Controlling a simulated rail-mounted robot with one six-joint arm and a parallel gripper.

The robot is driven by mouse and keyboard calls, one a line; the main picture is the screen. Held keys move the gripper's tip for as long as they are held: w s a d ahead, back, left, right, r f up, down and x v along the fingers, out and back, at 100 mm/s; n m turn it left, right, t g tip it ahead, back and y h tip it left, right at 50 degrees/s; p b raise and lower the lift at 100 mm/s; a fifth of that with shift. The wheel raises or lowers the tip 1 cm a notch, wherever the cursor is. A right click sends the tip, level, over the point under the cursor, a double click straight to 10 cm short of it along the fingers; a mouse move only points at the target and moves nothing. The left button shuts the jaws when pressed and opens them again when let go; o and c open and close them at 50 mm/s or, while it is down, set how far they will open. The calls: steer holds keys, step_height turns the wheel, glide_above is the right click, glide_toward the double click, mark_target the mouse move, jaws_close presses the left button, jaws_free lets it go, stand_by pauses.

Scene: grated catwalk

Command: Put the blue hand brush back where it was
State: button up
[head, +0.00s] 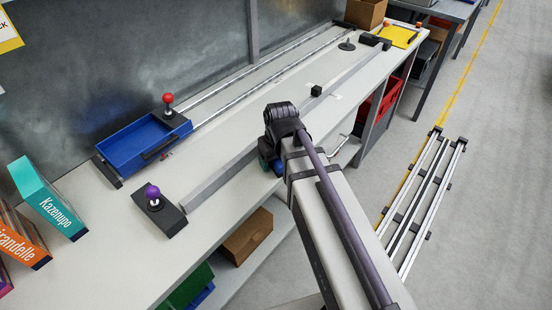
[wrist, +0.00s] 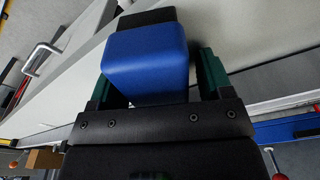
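The blue hand brush (wrist: 146,62) shows in the wrist view as a smooth blue block with a black part at its far end. It sits between the green fingers of my gripper (wrist: 155,80), which appears shut on it. In the head view my gripper (head: 270,160) hangs over the front part of the bench, and only a small blue bit of the brush (head: 279,167) shows beside it. My own arm hides most of the brush there. I cannot tell whether the brush touches the bench.
The long pale bench (head: 110,235) carries a blue tray (head: 135,146) with a red-knobbed slide, a purple-knobbed black block (head: 157,210), metal rails and a small black cube (head: 316,91). Boxes (head: 48,200) stand at left. A cardboard box (head: 248,235) sits below. A bar handle (head: 338,147) sticks out in front.

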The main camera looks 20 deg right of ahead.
steer(key=r+p, duration=0.4)
steer(key=s+r+p, duration=0.1)
steer(key=r+p, duration=0.7)
steer(key=shift+s+d+r, duration=0.15)
steer(key=shift+s+r, duration=0.1)
steer(key=shift+r, duration=0.05)
steer(key=s+m+g, duration=0.1)
steer(key=s+m, duration=0.1)
steer(key=s, duration=0.5)
steer(key=shift+f, duration=0.25)
steer(key=shift+w, duration=0.1)
